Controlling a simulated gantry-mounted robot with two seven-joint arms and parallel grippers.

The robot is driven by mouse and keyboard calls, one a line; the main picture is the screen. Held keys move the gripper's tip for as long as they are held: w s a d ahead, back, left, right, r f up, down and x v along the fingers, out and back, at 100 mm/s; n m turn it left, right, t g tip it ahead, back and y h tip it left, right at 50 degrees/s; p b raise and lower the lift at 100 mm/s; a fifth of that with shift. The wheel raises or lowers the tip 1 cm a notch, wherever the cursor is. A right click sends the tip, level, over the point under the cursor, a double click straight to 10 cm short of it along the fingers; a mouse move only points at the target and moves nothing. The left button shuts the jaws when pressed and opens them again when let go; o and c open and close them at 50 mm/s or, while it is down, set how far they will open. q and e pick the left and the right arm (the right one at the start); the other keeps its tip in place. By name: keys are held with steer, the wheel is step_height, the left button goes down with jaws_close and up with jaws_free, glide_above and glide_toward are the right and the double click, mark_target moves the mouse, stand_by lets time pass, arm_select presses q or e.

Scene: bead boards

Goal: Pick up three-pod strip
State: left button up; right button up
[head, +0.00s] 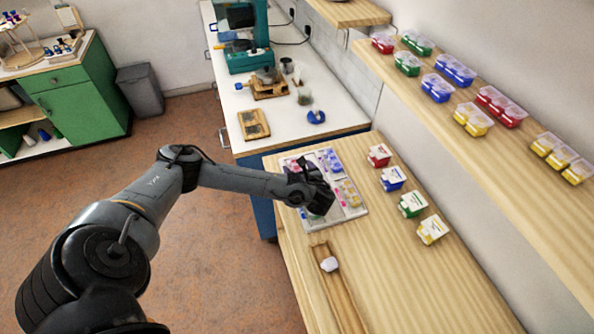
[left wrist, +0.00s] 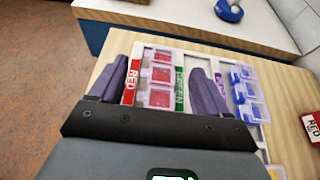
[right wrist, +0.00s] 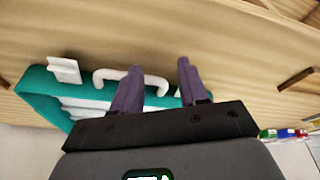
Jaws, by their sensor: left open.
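A three-pod strip with red contents and clear lids (left wrist: 159,78) lies in the board in the left wrist view, beside a red label. My left gripper (left wrist: 162,75) is open, with its fingers on either side of this strip and apart from it. In the head view my left gripper (head: 320,197) is over the board (head: 352,211) and hides part of it. A three-pod strip with blue contents (left wrist: 247,92) lies to the right of the green label.
Labelled red (head: 379,156), blue (head: 392,179), green (head: 413,204) and yellow (head: 432,230) boxes stand right of the board. A wooden rail with a white piece (head: 329,264) lies in front. Pod strips, including a yellow one (head: 561,157), sit on the shelf. A teal object with a white handle (right wrist: 40,84) is near my right gripper.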

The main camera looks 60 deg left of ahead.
mark_target(293, 161)
arm_select(q)
steer(key=shift+x, duration=2.05)
steer(key=c, duration=1.1)
